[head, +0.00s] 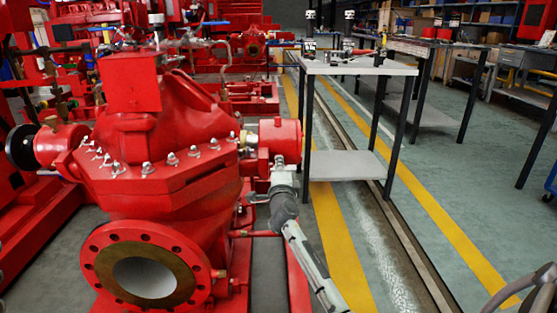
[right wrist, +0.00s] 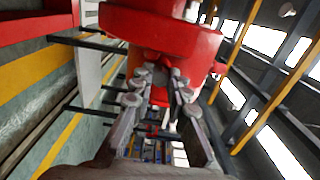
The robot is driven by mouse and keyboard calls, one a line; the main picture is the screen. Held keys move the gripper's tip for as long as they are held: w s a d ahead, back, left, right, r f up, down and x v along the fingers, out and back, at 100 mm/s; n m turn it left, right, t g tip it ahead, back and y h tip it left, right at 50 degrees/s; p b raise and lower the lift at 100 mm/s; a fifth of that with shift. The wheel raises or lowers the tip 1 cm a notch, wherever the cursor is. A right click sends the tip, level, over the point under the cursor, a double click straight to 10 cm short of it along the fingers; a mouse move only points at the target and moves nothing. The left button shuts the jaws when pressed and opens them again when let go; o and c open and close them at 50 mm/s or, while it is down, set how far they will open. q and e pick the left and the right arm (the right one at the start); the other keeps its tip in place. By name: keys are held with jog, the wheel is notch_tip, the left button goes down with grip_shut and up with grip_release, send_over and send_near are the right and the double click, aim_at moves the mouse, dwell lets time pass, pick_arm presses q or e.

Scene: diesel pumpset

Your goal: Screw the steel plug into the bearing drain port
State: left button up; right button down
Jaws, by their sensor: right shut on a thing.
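The red pump's bearing housing (head: 280,140) sticks out at the right side of the casing, and its red underside (right wrist: 160,45) fills the top of the right wrist view. My right gripper (head: 280,168) is just below the housing, pointing up at it. In the right wrist view its fingertips (right wrist: 162,76) are close together, right at the red underside. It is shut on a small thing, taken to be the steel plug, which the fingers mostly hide. The drain port is hidden too; I cannot tell how far the plug sits in it.
The large red pump casing (head: 165,170) with its open flange (head: 145,270) stands to the left of my right gripper. A thin red pipe (head: 255,233) runs low beside my arm. A grey-topped table (head: 355,66) stands behind to the right.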

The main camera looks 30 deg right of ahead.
jog(key=c, duration=1.6)
grip_release()
jog(key=n, duration=0.6)
jog(key=shift+b, duration=0.5)
